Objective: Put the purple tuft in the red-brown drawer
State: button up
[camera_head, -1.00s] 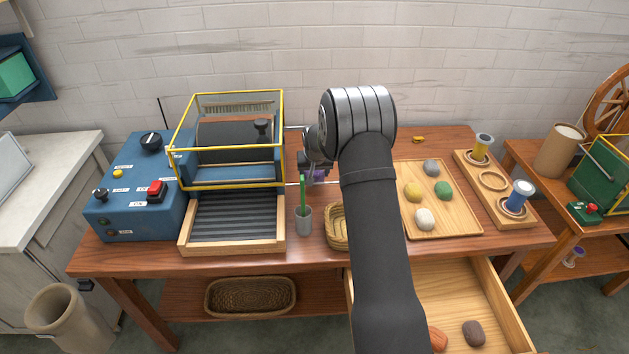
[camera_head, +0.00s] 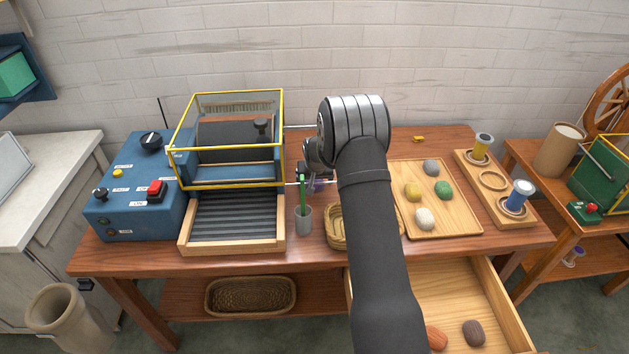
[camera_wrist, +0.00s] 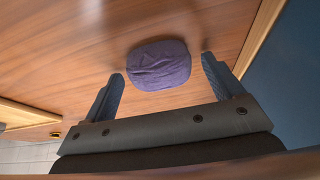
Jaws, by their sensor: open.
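The purple tuft (camera_wrist: 158,65) lies on the wooden table top in the wrist view, just beyond and between my fingertips. In the head view a small bit of purple (camera_head: 319,186) shows behind my gripper (camera_head: 309,180). My gripper is open, with its two fingers (camera_wrist: 163,68) apart on either side of the tuft; I cannot tell whether they touch it. An open drawer (camera_head: 460,292) of light wood is pulled out under the table's front right. A red-brown tuft (camera_head: 436,338) and a dark brown tuft (camera_head: 473,333) lie in it. My arm hides its left part.
The blue machine with a yellow frame (camera_head: 225,170) is at left. A wooden tray (camera_head: 453,228) with several tufts lies at right, beside a spool rack (camera_head: 483,187).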

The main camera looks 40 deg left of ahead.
jog(key=v, duration=0.7)
jog(key=shift+o, duration=0.6)
jog(key=shift+r, duration=0.35)
notch_tip(320, 180, up, 16)
jog(key=shift+g+h, duration=0.4)
jog(key=shift+h, duration=0.1)
jog(key=s+x, duration=0.1)
jog(key=x, duration=0.4)
jog(key=s+d+x, duration=0.1)
jog(key=x, duration=0.5)
jog(key=s+d+f+x, duration=0.1)
jog(key=x, duration=0.5)
jog(key=shift+d+f, duration=0.15)
jog(key=shift+f, duration=0.05)
jog(key=shift+x, duration=2.95)
jog(key=shift+w+d, duration=0.15)
jog(key=shift+w, duration=0.05)
